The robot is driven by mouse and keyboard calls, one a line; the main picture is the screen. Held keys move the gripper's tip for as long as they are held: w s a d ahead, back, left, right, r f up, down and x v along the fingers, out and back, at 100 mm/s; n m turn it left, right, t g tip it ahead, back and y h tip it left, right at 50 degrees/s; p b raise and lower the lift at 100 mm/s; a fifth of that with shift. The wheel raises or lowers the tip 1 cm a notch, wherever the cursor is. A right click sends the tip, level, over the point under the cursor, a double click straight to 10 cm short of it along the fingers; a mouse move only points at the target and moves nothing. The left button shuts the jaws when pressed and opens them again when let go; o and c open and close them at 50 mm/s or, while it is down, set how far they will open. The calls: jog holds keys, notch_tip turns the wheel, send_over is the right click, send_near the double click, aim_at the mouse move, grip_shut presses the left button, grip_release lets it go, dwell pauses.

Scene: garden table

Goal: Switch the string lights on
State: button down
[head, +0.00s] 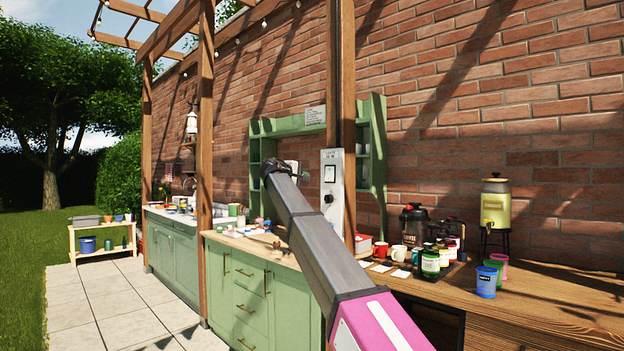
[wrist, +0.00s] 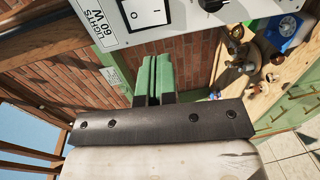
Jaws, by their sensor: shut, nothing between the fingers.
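A pale grey switch panel (head: 333,188) is fixed to a wooden post, with a rocker and a round black knob on its face. In the wrist view the panel (wrist: 190,18) reads "LIGHTS 60 W". Its white rocker switch (wrist: 146,13) carries O and I marks; I cannot tell which side is pressed. My gripper (wrist: 154,62) is shut and empty, its green fingertips just below the panel's edge in that picture, apparently apart from the rocker.
A wooden counter (head: 560,295) at right bears cups, jars and a yellow drink dispenser (head: 495,205). Green cabinets (head: 245,290) and a green wall shelf (head: 376,150) stand by the brick wall. Paving at left is clear.

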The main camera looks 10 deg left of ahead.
aim_at(329, 180)
jog(key=x, duration=1.2)
jog(key=shift+w+d, duration=0.25)
jog(key=shift+w, duration=0.1)
jog(key=shift+w+d+f, duration=0.1)
jog(key=shift+w+d, duration=0.05)
jog(key=shift+s+a+f, duration=0.1)
jog(key=shift+s+a, duration=0.15)
jog(key=shift+s, duration=0.15)
jog(key=f+v, duration=0.3)
jog(key=v, duration=0.9)
jog(key=shift+s+a, duration=0.4)
